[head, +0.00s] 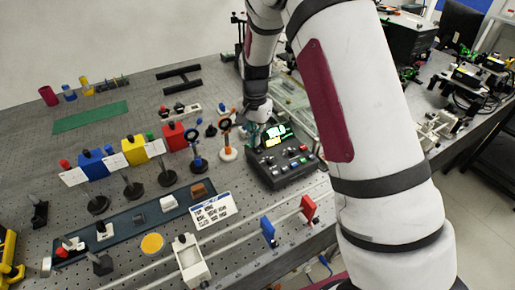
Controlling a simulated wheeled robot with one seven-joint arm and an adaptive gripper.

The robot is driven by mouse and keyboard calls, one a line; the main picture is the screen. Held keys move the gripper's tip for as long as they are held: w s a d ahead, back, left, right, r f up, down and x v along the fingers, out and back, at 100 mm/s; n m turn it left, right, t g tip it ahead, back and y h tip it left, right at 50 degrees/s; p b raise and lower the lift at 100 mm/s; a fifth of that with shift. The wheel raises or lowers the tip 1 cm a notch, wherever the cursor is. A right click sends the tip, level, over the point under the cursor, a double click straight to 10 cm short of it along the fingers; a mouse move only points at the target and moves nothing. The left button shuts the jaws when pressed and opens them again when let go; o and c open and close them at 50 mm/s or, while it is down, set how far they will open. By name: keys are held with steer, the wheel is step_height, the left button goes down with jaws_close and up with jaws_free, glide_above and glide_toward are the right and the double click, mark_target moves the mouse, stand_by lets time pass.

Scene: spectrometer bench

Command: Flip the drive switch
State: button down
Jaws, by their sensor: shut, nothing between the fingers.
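A dark control box (280,179) with a lit yellow-green screen (278,137) stands on the bench right of the middle. Several small coloured buttons or switches, red, blue and pale, show on its sloped front panel. I cannot tell which one is the drive switch. My arm comes down from the top, and my gripper (254,134) is shut and empty at the box's back left corner, beside the screen. Its fingertips are small and dark here, and I cannot tell whether they touch the box.
Orange and blue ring mounts (228,150) stand close left of the box. Blue, yellow and red blocks (134,149) with white labels stand farther left. A printed card (213,209) and a rail with blue and red plates (308,208) lie in front.

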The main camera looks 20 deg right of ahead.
steer(key=shift+f, duration=0.55)
steer(key=shift+r, duration=0.1)
steer(key=shift+r+p, duration=0.6)
steer(key=shift+r, duration=2.85)
